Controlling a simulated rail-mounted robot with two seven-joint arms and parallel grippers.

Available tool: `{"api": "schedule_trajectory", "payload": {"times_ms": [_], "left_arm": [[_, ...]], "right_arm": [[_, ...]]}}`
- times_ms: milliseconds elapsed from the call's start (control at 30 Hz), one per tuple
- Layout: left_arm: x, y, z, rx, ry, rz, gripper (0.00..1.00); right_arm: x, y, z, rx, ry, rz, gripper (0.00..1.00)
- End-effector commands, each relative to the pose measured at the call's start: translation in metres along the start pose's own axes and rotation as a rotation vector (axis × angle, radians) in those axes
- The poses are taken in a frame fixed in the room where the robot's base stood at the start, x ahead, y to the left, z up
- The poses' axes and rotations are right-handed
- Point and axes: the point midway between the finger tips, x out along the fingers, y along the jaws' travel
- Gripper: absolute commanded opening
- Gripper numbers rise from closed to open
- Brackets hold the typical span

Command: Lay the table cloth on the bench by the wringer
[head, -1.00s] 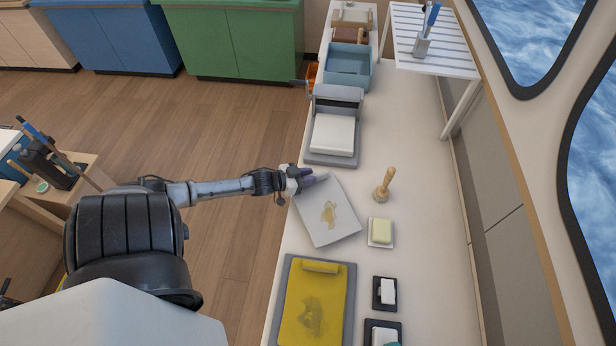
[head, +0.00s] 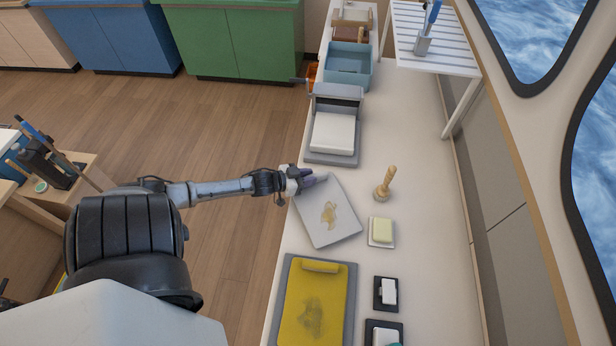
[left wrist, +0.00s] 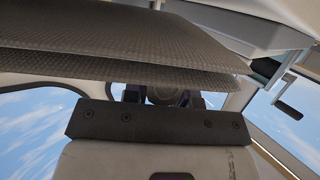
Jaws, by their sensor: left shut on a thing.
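A pale grey square cloth (head: 343,228) with a yellow-brown stain shows over the white bench (head: 420,185), turned at an angle. My left gripper (head: 304,178) is at its upper left corner, shut on it. I cannot tell how much of the cloth rests on the bench. In the left wrist view two woven layers of the cloth (left wrist: 110,45) show edge-on, dark in shade, with a gap between them. A grey device with an upright frame, which looks like the wringer (head: 337,97), stands just beyond the cloth, a white pad on its base. My right gripper is not in view.
A wooden-handled tool (head: 385,183) and a pale yellow block on a dish (head: 381,232) stand right of the cloth. A yellow cloth (head: 315,300) lies on a grey board nearer me. Two dark trays (head: 385,293) sit beside it. A blue basin (head: 348,65) stands farther back.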

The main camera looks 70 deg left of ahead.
Motion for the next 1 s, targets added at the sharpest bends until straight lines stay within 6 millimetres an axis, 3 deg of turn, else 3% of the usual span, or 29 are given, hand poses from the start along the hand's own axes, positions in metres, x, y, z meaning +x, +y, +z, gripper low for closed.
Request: {"api": "schedule_trajectory", "payload": {"times_ms": [1000], "left_arm": [[0.004, 0.0, 0.011, -0.001, 0.001, 0.0, 0.0]], "right_arm": [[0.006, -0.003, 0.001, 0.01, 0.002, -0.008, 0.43]]}}
